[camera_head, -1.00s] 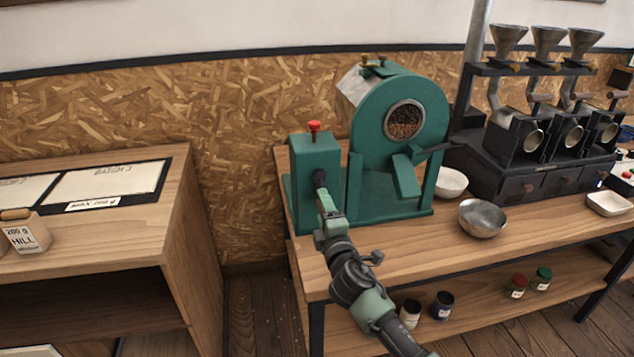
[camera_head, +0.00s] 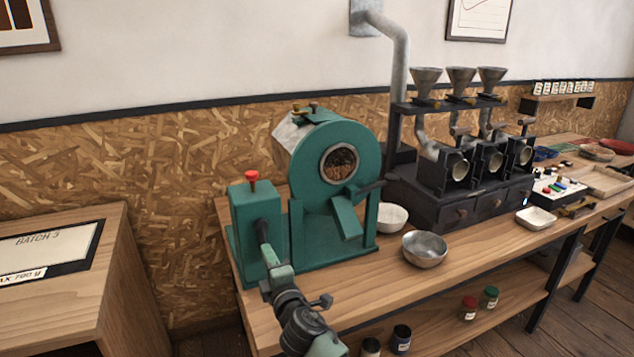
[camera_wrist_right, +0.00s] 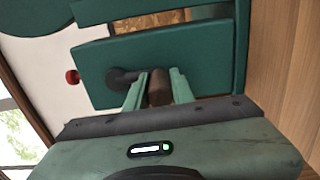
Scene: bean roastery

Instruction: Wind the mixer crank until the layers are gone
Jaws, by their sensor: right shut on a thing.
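The green mixer (camera_head: 306,190) stands on the wooden bench with its round drum and a side box (camera_head: 255,222) with a red knob on top. Through the drum's round window (camera_head: 340,163) I see beans, darker above and browner below; whether distinct layers remain is too small to tell. The crank (camera_head: 262,230) sticks out of the box's front. My right gripper (camera_head: 268,252) is shut on the crank's brown handle (camera_wrist_right: 160,88), which lies between its fingers in the right wrist view; the dark crank arm (camera_wrist_right: 122,78) runs left from it. My left gripper is out of view.
A white bowl (camera_head: 392,217) and a metal bowl (camera_head: 425,249) stand right of the mixer. A black machine with several funnels (camera_head: 460,180) is further right. A wooden cabinet (camera_head: 100,270) stands at the left, with a gap before the bench.

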